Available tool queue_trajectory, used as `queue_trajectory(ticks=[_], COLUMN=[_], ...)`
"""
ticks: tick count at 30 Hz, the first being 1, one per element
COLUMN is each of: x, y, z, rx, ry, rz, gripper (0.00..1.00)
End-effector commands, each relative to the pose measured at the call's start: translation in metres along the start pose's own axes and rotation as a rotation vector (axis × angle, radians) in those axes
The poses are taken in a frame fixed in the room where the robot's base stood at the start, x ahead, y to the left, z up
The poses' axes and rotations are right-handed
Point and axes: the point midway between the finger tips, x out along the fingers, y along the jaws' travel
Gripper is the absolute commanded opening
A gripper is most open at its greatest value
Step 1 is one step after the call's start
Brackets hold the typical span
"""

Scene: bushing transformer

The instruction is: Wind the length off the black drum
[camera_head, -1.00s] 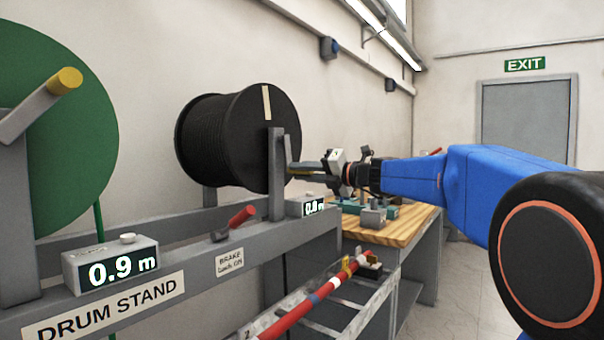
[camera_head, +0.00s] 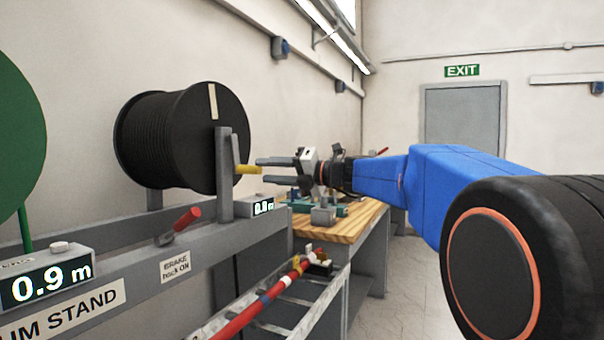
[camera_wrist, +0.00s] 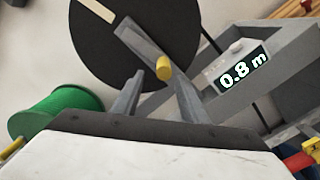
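The black drum (camera_head: 165,140) hangs on the grey stand with a pale strip near the top of its flange. It also shows in the wrist view (camera_wrist: 120,55). Its crank has a yellow handle (camera_head: 248,169) pointing toward my gripper. My gripper (camera_head: 264,171) is open, its fingertips at the handle's free end. In the wrist view the yellow handle (camera_wrist: 163,68) sits between and just beyond the two fingertips, with no finger closed on it.
A red brake lever (camera_head: 186,218) with a "BRAKE back ON" label is on the stand rail. The green drum (camera_head: 20,135) is at left, its counter (camera_head: 45,285) reading 0.9 m. A wooden bench (camera_head: 350,222) stands behind my gripper. A ladder-like rack with a red pole is below.

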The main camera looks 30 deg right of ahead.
Motion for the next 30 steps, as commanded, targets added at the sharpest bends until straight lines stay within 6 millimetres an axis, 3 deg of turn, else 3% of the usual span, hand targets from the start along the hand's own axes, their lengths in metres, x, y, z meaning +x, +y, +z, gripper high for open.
queue_trajectory(ticks=[6,18,30], x=[-0.035,-0.088,-0.104], y=[0.000,0.001,0.001], z=[0.001,0.000,0.000], rx=[-0.001,0.000,0.000], ry=[-0.002,-0.002,0.000], rz=[-0.002,0.000,0.002], gripper=[0.39,0.39,0.39])
